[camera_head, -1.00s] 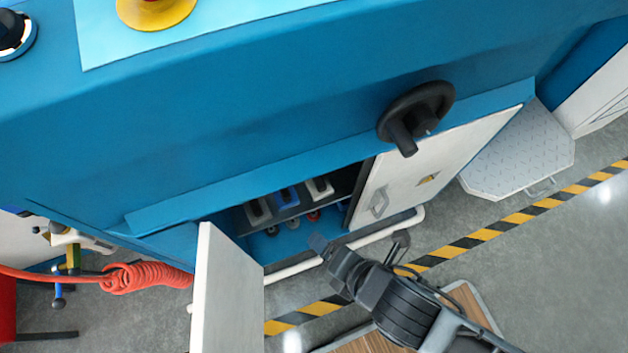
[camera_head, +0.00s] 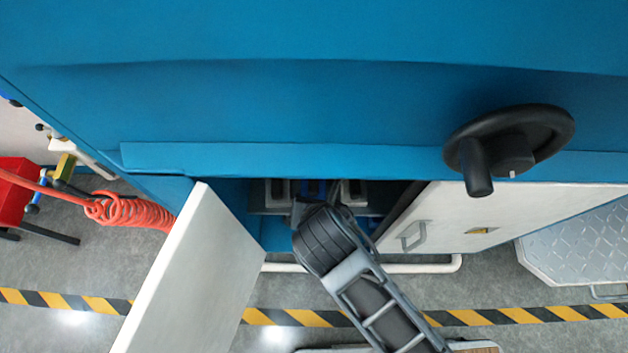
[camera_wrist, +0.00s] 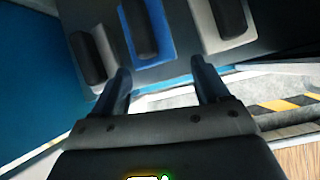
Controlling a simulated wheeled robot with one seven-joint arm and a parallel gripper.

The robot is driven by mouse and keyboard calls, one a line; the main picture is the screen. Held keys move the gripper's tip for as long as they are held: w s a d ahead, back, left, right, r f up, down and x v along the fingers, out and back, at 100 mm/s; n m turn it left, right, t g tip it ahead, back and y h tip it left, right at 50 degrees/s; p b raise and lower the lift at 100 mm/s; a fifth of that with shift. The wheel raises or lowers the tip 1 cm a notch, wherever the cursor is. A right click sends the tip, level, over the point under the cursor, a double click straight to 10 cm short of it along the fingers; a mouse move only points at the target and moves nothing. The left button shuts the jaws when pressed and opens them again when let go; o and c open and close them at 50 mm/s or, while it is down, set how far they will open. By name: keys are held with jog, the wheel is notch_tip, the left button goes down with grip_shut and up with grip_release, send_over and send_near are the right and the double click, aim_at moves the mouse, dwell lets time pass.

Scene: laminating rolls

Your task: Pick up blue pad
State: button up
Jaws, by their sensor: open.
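The blue pad (camera_wrist: 158,22) has a black grip bar on top and lies on a dark shelf inside the cabinet, between two grey pads. In the head view the blue pad (camera_head: 312,188) shows only in part behind my arm. My gripper (camera_wrist: 162,85) is open and empty in the wrist view, its two fingers apart, just short of the blue pad and not visibly touching it. In the head view my arm covers the fingers.
A grey pad (camera_wrist: 88,58) lies left of the blue one and another grey pad (camera_wrist: 216,38) lies right of it. The open white door (camera_head: 190,270) stands left of my arm; the right white door (camera_head: 520,208) is beside the opening. A rail (camera_head: 420,266) runs low in front.

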aim_at(315, 182)
jog(key=w, duration=0.1)
jog(key=w+b, duration=0.1)
jog(key=w, duration=0.1)
jog(key=w+b, duration=0.1)
jog(key=w, duration=0.1)
jog(key=shift+w+a+f, duration=0.15)
jog(key=shift+a+f, duration=0.05)
jog(key=shift+f, duration=0.2)
jog(key=shift+w+f+b, duration=0.15)
jog(key=shift+b, duration=0.2)
jog(key=shift+c, duration=0.3)
jog(key=c, duration=0.9)
jog(key=shift+o, duration=0.2)
jog(key=shift+r+p, duration=0.55)
jog(key=shift+p, duration=0.15)
jog(key=s+d+p, duration=0.1)
jog(key=s+p, duration=0.3)
jog(key=s, duration=1.4)
jog(key=shift+f+p, duration=0.2)
jog(key=shift+p, duration=0.2)
jog(key=shift+d, duration=0.1)
